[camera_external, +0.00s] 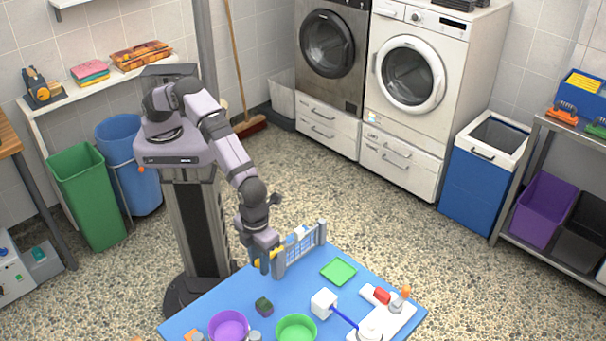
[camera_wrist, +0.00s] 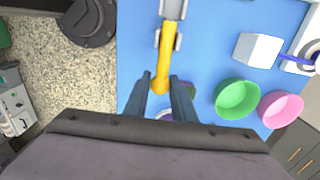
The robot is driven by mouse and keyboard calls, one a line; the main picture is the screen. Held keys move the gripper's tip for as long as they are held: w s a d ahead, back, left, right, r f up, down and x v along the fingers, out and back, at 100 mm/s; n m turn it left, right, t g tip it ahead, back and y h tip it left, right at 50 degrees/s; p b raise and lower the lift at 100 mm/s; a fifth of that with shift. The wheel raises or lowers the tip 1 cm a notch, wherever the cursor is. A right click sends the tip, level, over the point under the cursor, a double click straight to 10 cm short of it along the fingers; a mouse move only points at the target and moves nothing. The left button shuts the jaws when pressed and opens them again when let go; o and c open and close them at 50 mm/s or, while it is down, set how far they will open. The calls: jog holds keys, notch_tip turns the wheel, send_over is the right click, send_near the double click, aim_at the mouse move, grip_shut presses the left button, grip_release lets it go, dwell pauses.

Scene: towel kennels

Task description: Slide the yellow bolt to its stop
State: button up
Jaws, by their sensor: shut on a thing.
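The yellow bolt (camera_wrist: 166,52) is a long rod with a rounded end in the wrist view. It runs from a grey housing at the top through a grey guide bracket (camera_wrist: 157,39). My gripper (camera_wrist: 160,78) has its two dark fingers on either side of the rounded end and is shut on it. In the external view a small part of the yellow bolt (camera_external: 278,252) shows beside my gripper (camera_external: 265,264), at the left end of a small gate (camera_external: 301,247) with grey posts and a blue-and-white mesh. The fingers hide part of the bolt there.
The blue table top (camera_external: 205,315) also bears a green tray (camera_external: 338,271), a dark green cube (camera_external: 264,306), a purple bowl (camera_external: 229,325), a green bowl (camera_external: 296,328) and a white block (camera_external: 323,302). A white board (camera_external: 396,321) with small items lies at the right.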

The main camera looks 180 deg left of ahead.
jog(key=shift+s+a, duration=0.9)
jog(key=shift+a, duration=0.05)
jog(key=o, duration=1.4)
jog(key=shift+r, duration=0.15)
jog(key=shift+r+p, duration=3.6)
jog(key=shift+r, duration=1.3)
